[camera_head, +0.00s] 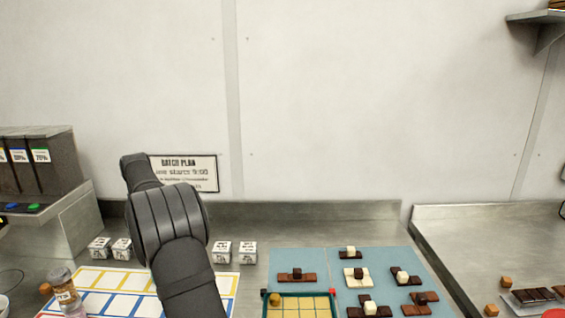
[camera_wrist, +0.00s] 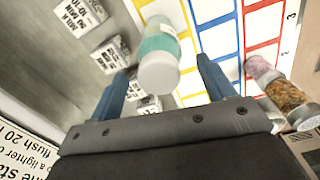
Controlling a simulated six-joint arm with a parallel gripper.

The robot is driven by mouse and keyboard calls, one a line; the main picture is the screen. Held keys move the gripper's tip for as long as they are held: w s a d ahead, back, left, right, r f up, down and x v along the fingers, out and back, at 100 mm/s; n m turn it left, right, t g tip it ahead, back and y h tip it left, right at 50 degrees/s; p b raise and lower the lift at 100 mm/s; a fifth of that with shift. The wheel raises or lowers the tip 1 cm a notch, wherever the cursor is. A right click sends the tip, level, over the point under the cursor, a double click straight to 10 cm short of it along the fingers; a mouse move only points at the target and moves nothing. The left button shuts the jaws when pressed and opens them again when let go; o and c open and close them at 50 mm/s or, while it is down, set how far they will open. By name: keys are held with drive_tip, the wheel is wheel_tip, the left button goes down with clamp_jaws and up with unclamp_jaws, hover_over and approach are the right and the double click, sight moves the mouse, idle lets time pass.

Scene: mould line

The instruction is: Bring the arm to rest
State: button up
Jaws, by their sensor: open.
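My arm (camera_head: 168,228) rises from the bottom of the head view in front of the batch plan sign (camera_head: 190,172); my gripper is not discernible there. In the wrist view my gripper (camera_wrist: 162,68) is open, its two blue fingers wide apart. A jar with teal contents and a white cap (camera_wrist: 158,72) appears between the fingers in the picture, with gaps on both sides. I cannot tell its depth relative to the fingertips.
A card with coloured grid cells (camera_head: 100,283) lies left, with jars (camera_head: 62,286) at its edge. White printed cubes (camera_head: 222,251) stand behind. A blue mat (camera_head: 325,262) holds chocolate pieces and a yellow-celled tray (camera_head: 300,304). A dispenser (camera_head: 40,165) stands far left.

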wheel_tip(320, 180, down, 6)
drive_tip(key=r, duration=0.5)
drive_tip(key=shift+w+d+r, duration=0.1)
drive_tip(key=shift+d+r, duration=0.1)
drive_tip(key=shift+d, duration=0.05)
drive_tip(key=d+r, duration=0.7)
drive_tip(key=d, duration=0.4)
drive_tip(key=s+a, duration=0.2)
drive_tip(key=s, duration=1.5)
drive_tip(key=s+a+f, duration=0.3)
drive_tip(key=a+f, duration=0.5)
drive_tip(key=a, duration=0.3)
drive_tip(key=shift+a+n, duration=0.25)
drive_tip(key=shift+n, duration=0.05)
drive_tip(key=shift+s, duration=0.1)
drive_tip(key=w+d+r, duration=0.4)
drive_tip(key=d+r, duration=0.4)
drive_tip(key=d, duration=0.4)
drive_tip(key=w, duration=0.7)
drive_tip(key=shift+a, duration=0.25)
